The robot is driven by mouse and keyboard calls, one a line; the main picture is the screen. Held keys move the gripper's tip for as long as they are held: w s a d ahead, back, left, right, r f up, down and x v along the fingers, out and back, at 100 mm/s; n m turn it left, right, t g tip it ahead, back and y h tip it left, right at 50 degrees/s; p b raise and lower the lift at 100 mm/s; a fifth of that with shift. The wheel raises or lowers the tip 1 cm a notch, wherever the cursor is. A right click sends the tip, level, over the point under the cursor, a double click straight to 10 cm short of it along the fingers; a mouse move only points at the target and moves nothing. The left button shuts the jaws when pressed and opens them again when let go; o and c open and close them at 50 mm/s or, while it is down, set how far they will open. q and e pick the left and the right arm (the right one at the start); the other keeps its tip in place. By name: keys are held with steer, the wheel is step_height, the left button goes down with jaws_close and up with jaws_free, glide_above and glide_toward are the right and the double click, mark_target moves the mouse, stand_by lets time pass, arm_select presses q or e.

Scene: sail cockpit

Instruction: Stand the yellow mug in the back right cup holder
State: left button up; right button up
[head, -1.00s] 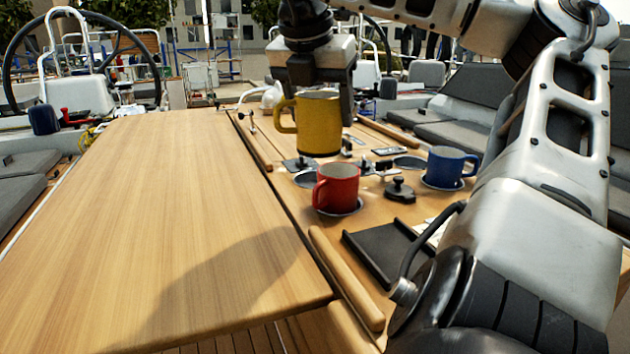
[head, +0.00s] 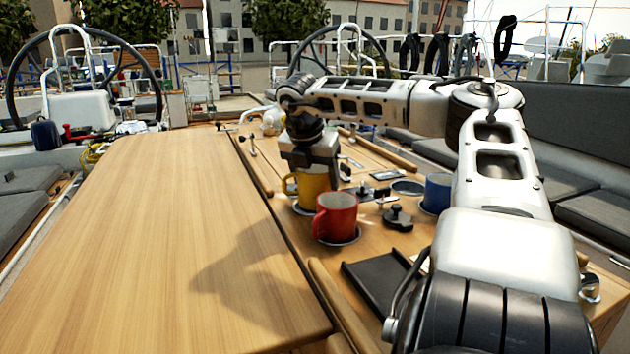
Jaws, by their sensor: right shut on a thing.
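The yellow mug (head: 312,190) is upright in my right gripper (head: 312,170), which is shut on it from above. The mug is low, at the back left cup holder (head: 301,210); I cannot tell whether it is inside the ring or just over it. The red mug (head: 336,213) stands in front and hides part of it. The back right cup holder (head: 408,187) is empty, to the right of the yellow mug. My left gripper is not in view.
The blue mug (head: 437,190) stands at right, partly behind my right arm. A black winch-like fitting (head: 397,218) and a dark tray (head: 378,282) lie on the table's right side. The large wooden leaf (head: 160,240) at left is bare.

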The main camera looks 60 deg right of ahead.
steer(key=shift+f, duration=0.8)
steer(key=shift+f+b, duration=0.4)
steer(key=o, duration=1)
steer(key=shift+r, duration=0.15)
steer(key=shift+o, duration=0.2)
steer(key=shift+r+p, duration=0.55)
steer(key=shift+p, duration=0.15)
steer(key=v, duration=1.1)
steer(key=shift+a+r+b, duration=0.2)
steer(key=shift+r+b, duration=0.05)
steer(key=shift+b, duration=0.15)
